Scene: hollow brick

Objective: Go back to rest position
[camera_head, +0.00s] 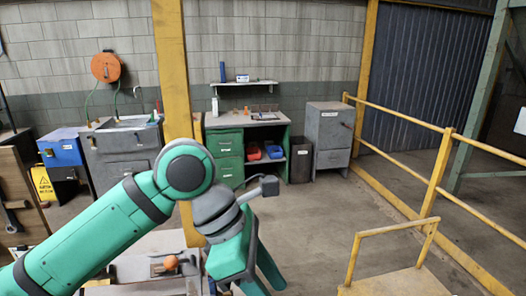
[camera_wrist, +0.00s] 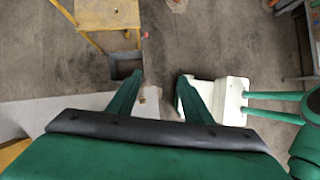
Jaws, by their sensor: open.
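My gripper (camera_head: 262,278) shows at the bottom middle of the head view, at the end of my green arm. It points downward, just right of a grey work surface (camera_head: 135,268). In the wrist view my gripper (camera_wrist: 158,80) has its two green fingers spread well apart. Nothing is held between them; only the concrete floor and some small pale and brown pieces show below. My arm is bent, reaching up from the lower left to a raised elbow and down again.
An orange ball-like object (camera_head: 170,262) sits on the work surface beside my arm. A yellow post (camera_head: 176,90) stands behind my elbow. A yellow railing (camera_head: 400,118) runs along the right, with a yellow-framed platform (camera_head: 400,283) nearer. Open floor (camera_head: 320,220) lies between.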

